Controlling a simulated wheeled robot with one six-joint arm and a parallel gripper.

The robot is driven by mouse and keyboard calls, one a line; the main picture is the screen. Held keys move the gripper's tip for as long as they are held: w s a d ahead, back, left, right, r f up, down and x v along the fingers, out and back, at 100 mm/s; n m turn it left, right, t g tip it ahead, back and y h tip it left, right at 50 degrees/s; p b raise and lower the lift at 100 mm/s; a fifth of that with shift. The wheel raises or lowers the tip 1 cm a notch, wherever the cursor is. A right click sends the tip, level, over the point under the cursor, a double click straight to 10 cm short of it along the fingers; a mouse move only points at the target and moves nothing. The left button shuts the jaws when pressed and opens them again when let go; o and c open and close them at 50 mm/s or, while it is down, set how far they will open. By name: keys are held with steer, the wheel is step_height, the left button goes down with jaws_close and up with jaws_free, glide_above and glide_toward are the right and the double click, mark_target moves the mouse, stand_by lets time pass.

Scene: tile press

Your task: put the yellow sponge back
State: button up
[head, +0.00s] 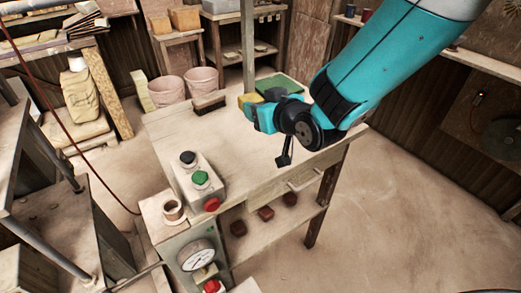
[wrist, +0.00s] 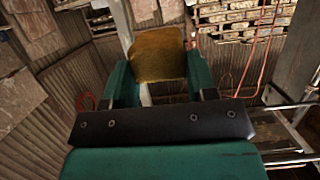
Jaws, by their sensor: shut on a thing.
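The yellow sponge (head: 250,100) shows at the tip of my gripper (head: 262,118) in the head view, over the back part of the worktable (head: 215,140). In the wrist view the sponge (wrist: 158,55) stands between the two teal fingers of my gripper (wrist: 157,75), which is shut on it. A green flat pad or tray (head: 279,86) lies at the table's back right, just behind the gripper. My gripper hides part of the sponge and of the table in the head view. I cannot tell how high the sponge is above the table.
A brush (head: 209,105) lies at the table's back edge. A control box (head: 197,180) with black, green and red buttons and a small cup (head: 173,209) stand at the front left. A post (head: 248,45) rises at the back. The table's middle is clear.

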mark_target(261, 160)
step_height(261, 160, down, 13)
steer(key=shift+f+p, duration=0.1)
steer(key=shift+p, duration=0.25)
steer(key=o, duration=1.3)
steer(key=shift+f, duration=0.1)
steer(key=shift+r, duration=0.25)
